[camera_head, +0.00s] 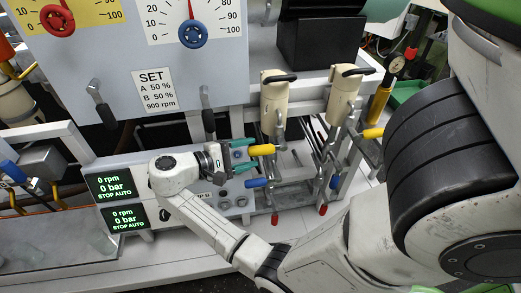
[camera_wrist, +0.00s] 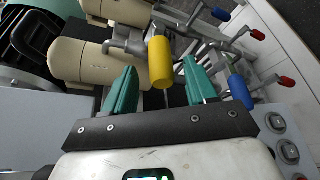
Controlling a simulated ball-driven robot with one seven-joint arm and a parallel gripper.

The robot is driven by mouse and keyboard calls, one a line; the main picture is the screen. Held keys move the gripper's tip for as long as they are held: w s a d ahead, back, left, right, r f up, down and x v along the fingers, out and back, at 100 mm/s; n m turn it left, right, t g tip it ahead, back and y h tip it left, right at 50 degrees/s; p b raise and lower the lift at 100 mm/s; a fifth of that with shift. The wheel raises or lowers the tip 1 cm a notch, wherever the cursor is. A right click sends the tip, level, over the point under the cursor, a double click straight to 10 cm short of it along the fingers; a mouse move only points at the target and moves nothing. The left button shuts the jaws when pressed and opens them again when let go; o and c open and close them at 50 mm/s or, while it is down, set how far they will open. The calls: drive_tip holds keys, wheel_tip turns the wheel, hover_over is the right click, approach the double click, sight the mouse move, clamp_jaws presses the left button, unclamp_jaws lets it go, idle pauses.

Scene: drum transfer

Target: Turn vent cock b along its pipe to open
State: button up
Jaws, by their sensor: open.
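Two pipe sets each carry yellow, blue and red handles; I cannot read which is vent cock b. My gripper (camera_head: 250,155) is open, its teal fingers pointing right at the nearer yellow handle (camera_head: 264,150). In the wrist view this yellow handle (camera_wrist: 160,63) appears between the spread fingers of my gripper (camera_wrist: 161,82); contact cannot be told. The nearer blue handle (camera_head: 256,183) lies just below my gripper, and a red-tipped handle (camera_head: 275,219) hangs lower.
Two cream drums (camera_head: 273,95) (camera_head: 345,92) stand above the pipes. A second blue handle (camera_head: 334,182) and red tip (camera_head: 323,210) are on the right. A panel with two green displays (camera_head: 110,184) lies left of my wrist. Black levers (camera_head: 207,112) hang above it.

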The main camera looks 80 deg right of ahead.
sight(261, 151)
drive_tip(key=shift+x, duration=2.3)
drive_tip(key=shift+c, duration=0.2)
clamp_jaws()
